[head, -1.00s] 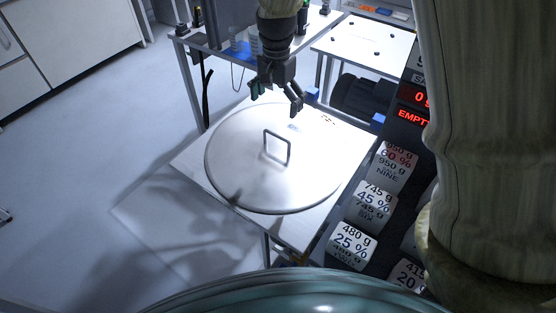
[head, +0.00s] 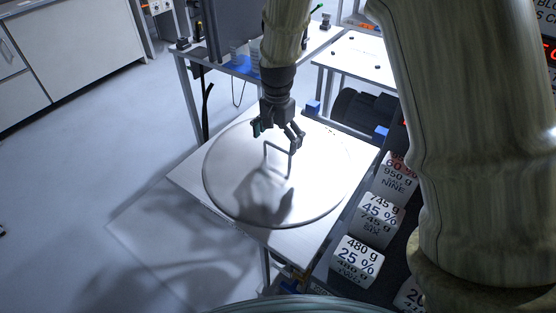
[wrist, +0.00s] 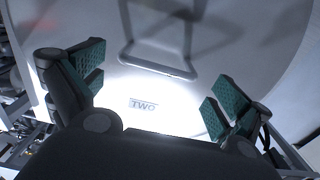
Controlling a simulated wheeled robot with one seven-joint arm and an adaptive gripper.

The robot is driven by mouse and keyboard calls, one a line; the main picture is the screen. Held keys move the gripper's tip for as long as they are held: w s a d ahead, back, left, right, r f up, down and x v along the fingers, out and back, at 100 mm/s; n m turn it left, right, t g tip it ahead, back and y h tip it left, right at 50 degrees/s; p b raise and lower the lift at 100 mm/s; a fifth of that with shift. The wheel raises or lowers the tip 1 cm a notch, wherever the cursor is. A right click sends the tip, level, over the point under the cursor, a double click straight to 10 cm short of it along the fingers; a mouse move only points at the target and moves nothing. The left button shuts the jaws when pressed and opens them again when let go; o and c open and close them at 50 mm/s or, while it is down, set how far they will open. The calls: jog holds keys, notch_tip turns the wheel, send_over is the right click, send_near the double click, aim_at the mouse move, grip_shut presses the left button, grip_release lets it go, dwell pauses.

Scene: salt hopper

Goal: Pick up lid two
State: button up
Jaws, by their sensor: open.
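Lid two (head: 235,190) is a large round pale metal disc lying flat on a white table. It has a raised square loop handle (head: 268,160) near its middle. In the wrist view the lid (wrist: 210,110) fills most of the picture, with the word "TWO" printed on it and the handle (wrist: 158,66) at the top centre. My gripper (head: 277,140) is open and empty, just above the lid at the handle's far side. In the wrist view its two green-padded fingers (wrist: 155,85) are spread wide, with the handle ahead between them.
The white table (head: 300,238) shows around the lid. Labelled weight blocks (head: 358,258) stand in a row to the right. A dark motor-like cylinder (head: 362,112) is behind right. A second white table (head: 355,58) stands farther back. Floor at left is clear.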

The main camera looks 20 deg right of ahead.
aim_at(277, 160)
jog(key=shift+s+f+p, duration=0.1)
jog(key=shift+f+p, duration=0.3)
jog(key=shift+f, duration=2.1)
jog(key=c, duration=1.6)
